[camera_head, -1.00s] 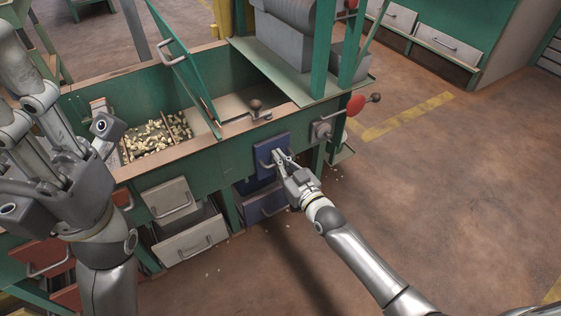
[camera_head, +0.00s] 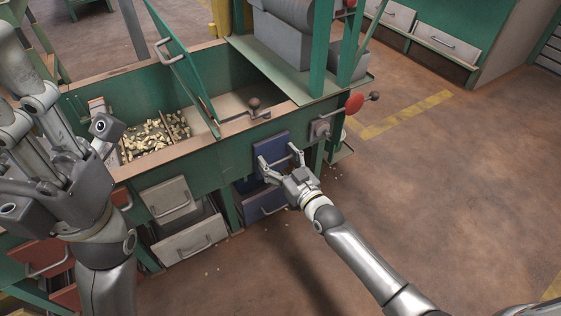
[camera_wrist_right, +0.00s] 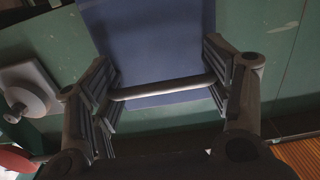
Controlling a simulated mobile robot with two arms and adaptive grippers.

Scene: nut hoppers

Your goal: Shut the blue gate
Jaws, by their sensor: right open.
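The blue gate (camera_head: 271,148) is a flat blue panel on the green front of the hopper. It also fills the upper middle of the right wrist view (camera_wrist_right: 150,45), with its grey bar handle (camera_wrist_right: 160,88) crossing below. My right gripper (camera_head: 280,159) is open at the gate, its fingers spread to either side of the handle. In the right wrist view the finger pads (camera_wrist_right: 160,90) stand near the two ends of the bar. My left gripper (camera_head: 85,135) is at the left, over the hopper; its finger state is unclear.
A blue drawer (camera_head: 262,204) sits below the gate. Grey drawers (camera_head: 190,240) are to its left. A red knob (camera_head: 354,103) on a lever sticks out to the right. Nuts (camera_head: 155,138) lie in the hopper. The floor (camera_head: 450,200) at right is clear.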

